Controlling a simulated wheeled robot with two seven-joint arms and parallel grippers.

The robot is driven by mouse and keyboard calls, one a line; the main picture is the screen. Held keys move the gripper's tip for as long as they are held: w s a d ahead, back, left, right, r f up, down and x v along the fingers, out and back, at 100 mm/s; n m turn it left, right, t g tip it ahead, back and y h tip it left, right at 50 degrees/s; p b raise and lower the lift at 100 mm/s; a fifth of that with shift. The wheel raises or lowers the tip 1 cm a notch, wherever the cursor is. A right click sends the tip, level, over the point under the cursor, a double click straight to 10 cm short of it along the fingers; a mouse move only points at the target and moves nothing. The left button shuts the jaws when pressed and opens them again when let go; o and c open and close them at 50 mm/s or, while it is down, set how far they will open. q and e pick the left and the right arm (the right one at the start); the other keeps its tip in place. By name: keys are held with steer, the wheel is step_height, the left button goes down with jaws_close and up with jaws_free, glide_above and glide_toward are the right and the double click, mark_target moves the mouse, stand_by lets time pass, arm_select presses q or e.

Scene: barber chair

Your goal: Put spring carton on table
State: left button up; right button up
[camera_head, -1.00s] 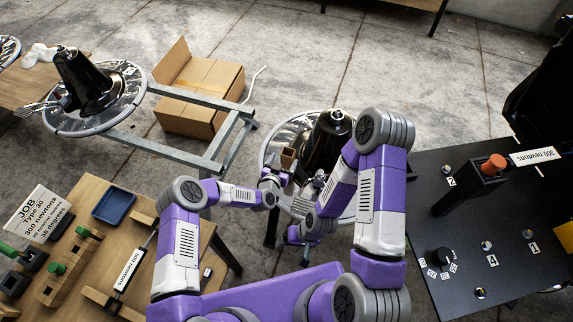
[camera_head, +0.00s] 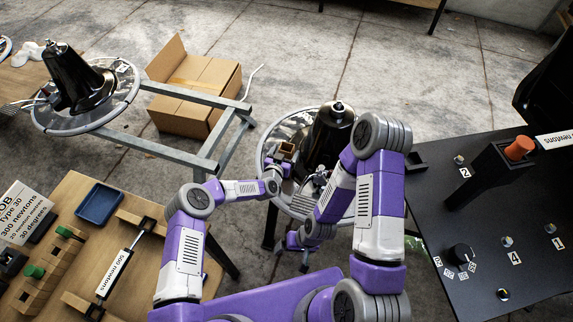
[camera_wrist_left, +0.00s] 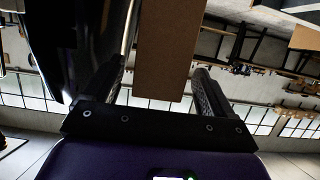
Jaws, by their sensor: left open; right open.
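A small brown carton (camera_head: 285,151) is at the near left side of a round metal chair base (camera_head: 270,142), beside its black cone. In the left wrist view a brown carton (camera_wrist_left: 167,50) lies between the two fingers. My left gripper (camera_head: 279,172) is open around or just short of the carton; contact cannot be told. In the left wrist view its fingers (camera_wrist_left: 155,80) stand apart on both sides of the carton. My right gripper (camera_head: 291,241) is open, low beside the chair base, partly hidden by my arm. A wooden table (camera_head: 75,198) is at the lower left.
A large open cardboard box (camera_head: 205,75) stands on the floor behind a grey metal frame (camera_head: 160,149). The wooden table bears a blue tray (camera_head: 99,203), a sign and wooden fixtures. A black table (camera_head: 450,235) with knobs is at the right. Another chair base (camera_head: 125,105) is at upper left.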

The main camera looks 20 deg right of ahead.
arm_select(q)
steer(key=shift+b+x, duration=0.3)
steer(key=shift+x, duration=0.7)
steer(key=shift+c, duration=0.4)
steer(key=c, duration=1.2)
steer(key=shift+c, duration=0.2)
